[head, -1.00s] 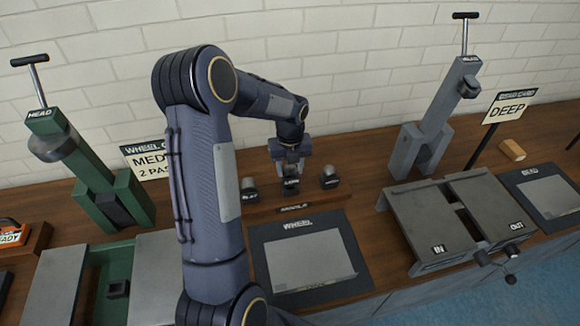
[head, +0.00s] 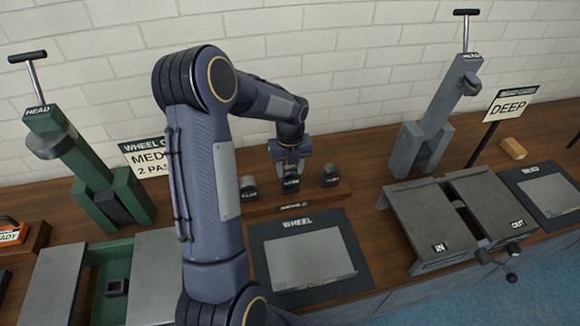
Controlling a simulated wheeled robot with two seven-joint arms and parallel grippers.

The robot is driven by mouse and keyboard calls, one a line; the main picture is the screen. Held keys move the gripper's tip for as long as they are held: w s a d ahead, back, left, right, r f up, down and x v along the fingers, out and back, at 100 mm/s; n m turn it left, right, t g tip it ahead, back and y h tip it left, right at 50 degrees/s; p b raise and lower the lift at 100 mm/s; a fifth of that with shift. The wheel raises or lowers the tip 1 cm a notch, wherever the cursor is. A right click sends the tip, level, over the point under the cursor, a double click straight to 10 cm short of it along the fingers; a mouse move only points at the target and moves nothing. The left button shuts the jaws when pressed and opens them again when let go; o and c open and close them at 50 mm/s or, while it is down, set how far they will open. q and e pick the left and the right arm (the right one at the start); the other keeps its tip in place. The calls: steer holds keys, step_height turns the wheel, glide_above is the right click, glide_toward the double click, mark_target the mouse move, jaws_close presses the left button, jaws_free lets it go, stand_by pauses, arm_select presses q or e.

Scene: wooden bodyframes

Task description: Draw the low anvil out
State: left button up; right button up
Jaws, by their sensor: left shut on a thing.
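My left gripper (head: 291,170) comes down over the rack marked anvils and is shut on the middle small dark anvil (head: 291,184), whose label is too small to read surely. Two similar anvils stand beside it, one on the left (head: 248,188) and one on the right (head: 330,176). The middle anvil still sits in line with the others, at the wooden anvil rack (head: 312,200). The fingertips are small and partly hidden. My right gripper is not in view.
A dark mat marked WHEEL (head: 262,262) with a grey sheet (head: 310,262) lies in front of the rack. A green wheeling machine (head: 95,190) stands left, a grey one (head: 428,140) right. A grey IN/OUT bench (head: 430,228) is at right. The brick wall is behind.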

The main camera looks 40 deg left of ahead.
mark_target(290, 168)
arm_select(q)
steer(key=shift+f+b, duration=0.7)
steer(key=shift+f, duration=0.35)
steer(key=o, duration=1.1)
steer(key=shift+o, duration=0.2)
steer(key=shift+f, duration=0.1)
step_height(290, 168, up, 8)
steer(key=shift+b, duration=0.45)
steer(key=shift+f, duration=0.1)
